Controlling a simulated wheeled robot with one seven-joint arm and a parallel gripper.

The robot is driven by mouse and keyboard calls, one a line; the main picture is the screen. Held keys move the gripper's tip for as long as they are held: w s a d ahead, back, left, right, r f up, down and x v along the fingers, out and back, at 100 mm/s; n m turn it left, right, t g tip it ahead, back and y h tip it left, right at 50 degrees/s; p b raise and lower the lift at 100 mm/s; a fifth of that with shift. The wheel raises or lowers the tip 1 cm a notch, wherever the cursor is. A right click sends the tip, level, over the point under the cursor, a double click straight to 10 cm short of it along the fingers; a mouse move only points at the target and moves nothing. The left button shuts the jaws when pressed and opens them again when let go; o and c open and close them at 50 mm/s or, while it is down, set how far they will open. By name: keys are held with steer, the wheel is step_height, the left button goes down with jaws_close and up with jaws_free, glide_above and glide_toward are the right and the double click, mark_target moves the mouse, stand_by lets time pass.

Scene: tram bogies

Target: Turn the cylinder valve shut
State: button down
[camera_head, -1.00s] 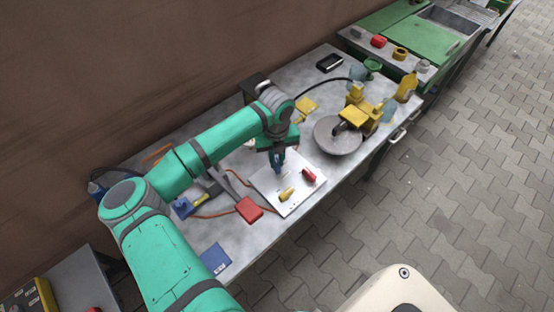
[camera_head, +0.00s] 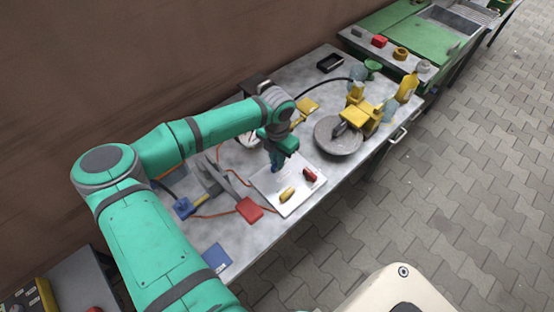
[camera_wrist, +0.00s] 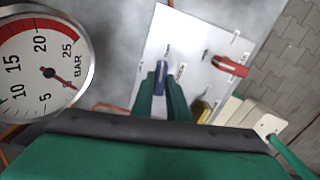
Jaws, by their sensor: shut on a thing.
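A white panel (camera_head: 262,183) lies on the workbench and bears a blue handle (camera_wrist: 160,76), a red handle (camera_head: 310,174) and a yellow handle (camera_head: 287,194). In the wrist view the red handle (camera_wrist: 230,66) is at the right and the yellow one (camera_wrist: 203,110) is partly hidden. My gripper (camera_head: 276,166) is over the panel's far left part. Its fingers (camera_wrist: 163,92) are shut on the blue handle, one on each side. The small labels beside the handles are too blurred to read. I cannot tell which handle is the cylinder valve.
A round pressure gauge (camera_wrist: 35,68), marked in BAR, stands left of the panel. A red block (camera_head: 249,210) with an orange hose, a grey disc (camera_head: 338,136) and a yellow machine (camera_head: 366,110) are also on the bench. The paved floor (camera_head: 460,180) to the right is clear.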

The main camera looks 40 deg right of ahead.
steer(key=shift+m, duration=0.9)
steer(key=c, duration=1.7)
jaws_free()
steer(key=shift+r, duration=0.1)
step_height(320, 180, up, 10)
steer(key=shift+r, duration=0.25)
steer(key=shift+w+a, duration=0.1)
